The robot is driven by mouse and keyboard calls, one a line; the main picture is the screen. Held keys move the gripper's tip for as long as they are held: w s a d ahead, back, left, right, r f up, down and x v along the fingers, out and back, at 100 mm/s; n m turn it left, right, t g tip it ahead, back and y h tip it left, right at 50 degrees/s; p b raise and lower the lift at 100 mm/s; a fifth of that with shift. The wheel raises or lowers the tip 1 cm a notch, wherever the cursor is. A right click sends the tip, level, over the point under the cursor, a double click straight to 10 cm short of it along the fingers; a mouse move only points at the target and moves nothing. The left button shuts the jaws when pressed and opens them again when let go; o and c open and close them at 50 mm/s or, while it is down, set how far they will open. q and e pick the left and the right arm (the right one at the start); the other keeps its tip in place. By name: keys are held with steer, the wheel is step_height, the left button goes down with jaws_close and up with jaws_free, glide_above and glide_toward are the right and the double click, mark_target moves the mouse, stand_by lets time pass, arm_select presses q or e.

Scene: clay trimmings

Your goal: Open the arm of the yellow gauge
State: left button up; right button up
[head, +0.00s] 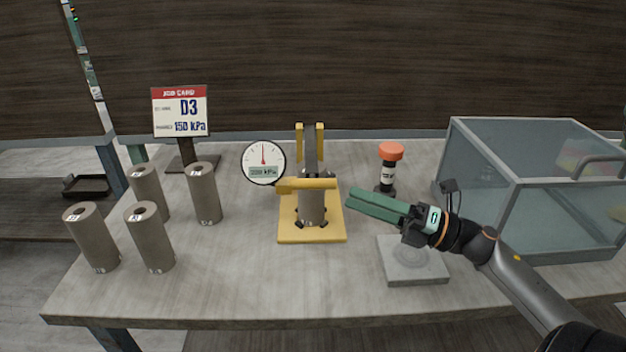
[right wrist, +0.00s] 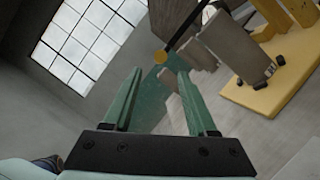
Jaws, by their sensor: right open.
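The yellow gauge stands mid-table on a yellow base plate (head: 312,235), with two yellow uprights behind. Its yellow arm (head: 307,184) lies level across the front, over a grey cylinder (head: 312,208) standing on the plate. A round dial (head: 263,162) with a digital readout is at its left. My right gripper (head: 352,199) is open and empty, just right of the arm's right end, with a small gap. In the right wrist view its green fingers (right wrist: 155,75) are apart; the yellow base (right wrist: 268,92) shows at upper right. My left gripper is not in view.
Several grey cylinders (head: 204,195) stand at the left. A job card (head: 181,112) reads D3, 150 kPa. An orange-capped black tool (head: 389,165) stands behind my right gripper. A grey square pad (head: 412,274) lies below it. A glass-sided case (head: 480,185) is at the right.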

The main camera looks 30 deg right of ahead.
mark_target(316, 184)
steer(key=p+x, duration=0.1)
steer(key=x, duration=0.8)
steer(key=shift+w, duration=0.25)
jaws_close()
steer(key=shift+r, duration=0.1)
stand_by(1.0)
